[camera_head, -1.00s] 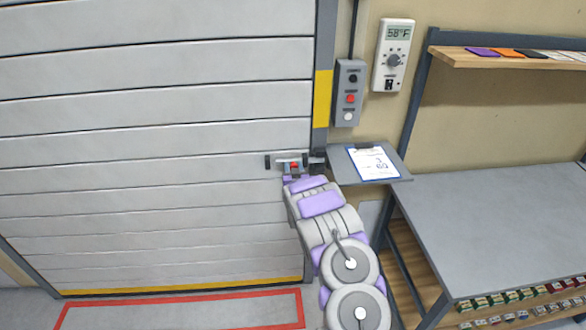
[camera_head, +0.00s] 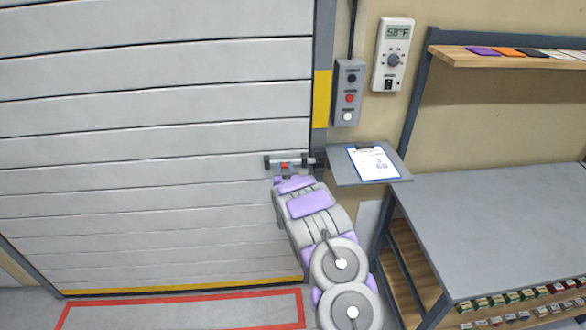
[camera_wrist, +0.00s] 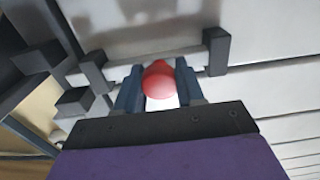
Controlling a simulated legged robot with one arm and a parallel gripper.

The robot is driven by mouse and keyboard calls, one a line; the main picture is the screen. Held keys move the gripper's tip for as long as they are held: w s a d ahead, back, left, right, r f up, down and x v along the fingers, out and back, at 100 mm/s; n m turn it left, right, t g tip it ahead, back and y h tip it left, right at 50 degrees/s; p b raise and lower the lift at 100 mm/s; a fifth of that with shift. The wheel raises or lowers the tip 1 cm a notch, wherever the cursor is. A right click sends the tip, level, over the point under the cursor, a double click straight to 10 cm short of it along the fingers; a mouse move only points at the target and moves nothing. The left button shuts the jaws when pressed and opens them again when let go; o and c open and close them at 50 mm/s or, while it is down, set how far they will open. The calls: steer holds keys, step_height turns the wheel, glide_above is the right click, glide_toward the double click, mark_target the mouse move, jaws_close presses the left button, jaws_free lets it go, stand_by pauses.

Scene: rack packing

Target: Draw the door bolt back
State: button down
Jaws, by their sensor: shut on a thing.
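The door bolt (camera_head: 297,159) is a grey rod in dark brackets near the right edge of the shutter door (camera_head: 150,180). Its red knob (camera_head: 284,166) sits between the brackets, and the knob also shows in the wrist view (camera_wrist: 158,80). My gripper (camera_wrist: 158,88) is shut around the knob, one blue-grey finger on each side. In the wrist view the rod's end pokes a little past the left bracket (camera_wrist: 93,72), towards the dark keeper pieces (camera_wrist: 38,60) by the door frame. I cannot tell whether it is still inside them.
A small shelf (camera_head: 345,175) with a clipboard (camera_head: 373,163) juts out just right of the bolt. A button box (camera_head: 348,92) and a thermostat (camera_head: 393,55) hang above. A grey workbench (camera_head: 490,225) stands at the right. The door's left side is clear.

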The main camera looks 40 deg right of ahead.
steer(key=shift+w+a+f, duration=0.1)
steer(key=shift+w+a, duration=0.3)
steer(key=shift+a, duration=0.3)
steer(key=c, duration=0.7)
jaws_free()
steer(key=shift+d, duration=0.15)
steer(key=shift+s, duration=0.15)
steer(key=p+v, duration=0.2)
steer(key=v, duration=1.5)
